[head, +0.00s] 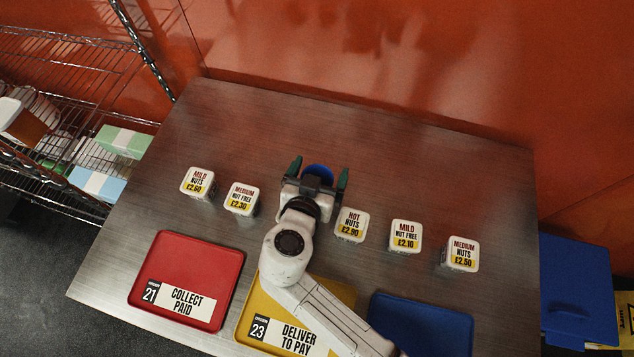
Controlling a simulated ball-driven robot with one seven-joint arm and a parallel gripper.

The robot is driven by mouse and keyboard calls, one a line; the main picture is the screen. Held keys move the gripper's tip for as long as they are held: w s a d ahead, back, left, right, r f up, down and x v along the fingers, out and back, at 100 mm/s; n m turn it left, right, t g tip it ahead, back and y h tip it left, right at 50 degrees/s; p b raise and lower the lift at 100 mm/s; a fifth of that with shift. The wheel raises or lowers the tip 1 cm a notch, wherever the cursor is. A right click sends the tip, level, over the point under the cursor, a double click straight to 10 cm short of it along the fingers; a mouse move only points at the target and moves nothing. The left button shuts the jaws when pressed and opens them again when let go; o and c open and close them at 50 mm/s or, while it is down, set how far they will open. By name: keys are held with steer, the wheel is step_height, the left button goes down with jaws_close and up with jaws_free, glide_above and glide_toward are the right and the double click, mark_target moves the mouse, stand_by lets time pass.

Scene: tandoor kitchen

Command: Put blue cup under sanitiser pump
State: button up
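A round blue thing (319,170), which may be the blue cup, shows just beyond my gripper near the middle of the steel table. My gripper covers its near side, so its full shape is hidden. My gripper (319,173) points away from me with its two dark green fingers wide apart, one on each side of the blue thing. A gap shows between each finger and the blue thing. I see no sanitiser pump in this view.
A row of white labelled tubs stands left (198,183) and right (405,236) of my arm. Red (235,258), yellow (345,292) and blue (420,325) trays lie at the near edge. The table's back (270,110) is clear before an orange wall.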

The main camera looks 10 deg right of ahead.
steer(key=c, duration=1)
steer(key=shift+r, duration=0.1)
